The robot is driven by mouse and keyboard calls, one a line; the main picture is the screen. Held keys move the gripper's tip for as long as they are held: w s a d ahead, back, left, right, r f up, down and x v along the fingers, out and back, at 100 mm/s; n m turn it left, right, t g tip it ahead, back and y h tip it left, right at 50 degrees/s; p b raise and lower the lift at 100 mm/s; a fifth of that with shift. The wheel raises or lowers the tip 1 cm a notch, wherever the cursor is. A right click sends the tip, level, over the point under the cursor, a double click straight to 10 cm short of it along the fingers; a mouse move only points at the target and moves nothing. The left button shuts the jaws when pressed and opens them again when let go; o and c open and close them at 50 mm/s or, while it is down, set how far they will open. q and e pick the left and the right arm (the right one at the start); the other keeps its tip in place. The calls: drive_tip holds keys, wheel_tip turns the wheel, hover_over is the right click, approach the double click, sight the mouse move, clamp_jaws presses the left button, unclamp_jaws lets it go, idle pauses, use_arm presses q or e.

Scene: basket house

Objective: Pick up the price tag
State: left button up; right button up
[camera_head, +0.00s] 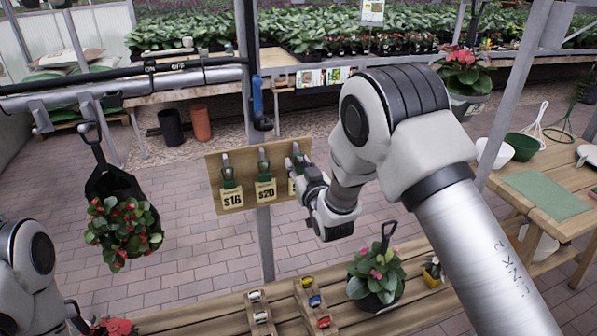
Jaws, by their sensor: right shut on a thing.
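A wooden board (246,164) is fixed to a post and carries price tags hanging from dark green clips. The left price tag (231,198) reads $16 and the middle price tag (265,191) reads $20. My right gripper (298,165) is at the board's right end, shut on the third price tag (292,187), which it mostly hides. That tag still lies against the board, as far as I can see. My left arm is at the lower left; its gripper (82,322) is partly cut off by the bottom edge, and its fingers are unclear.
A hanging pot with red flowers (122,230) is at the left. A wooden bench below holds a potted pink-flowered plant (376,272) and wooden racks (310,304) with coloured items. A side table (551,160) with bowls and a green mat (546,194) stands at the right.

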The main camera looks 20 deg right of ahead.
drive_tip(key=shift+r+b, duration=0.45)
drive_tip(key=shift+r, duration=0.1)
drive_tip(key=s+b, duration=0.3)
drive_tip(key=s, duration=1.5)
drive_tip(key=shift+d+r, duration=0.2)
drive_tip(key=shift+d, duration=0.15)
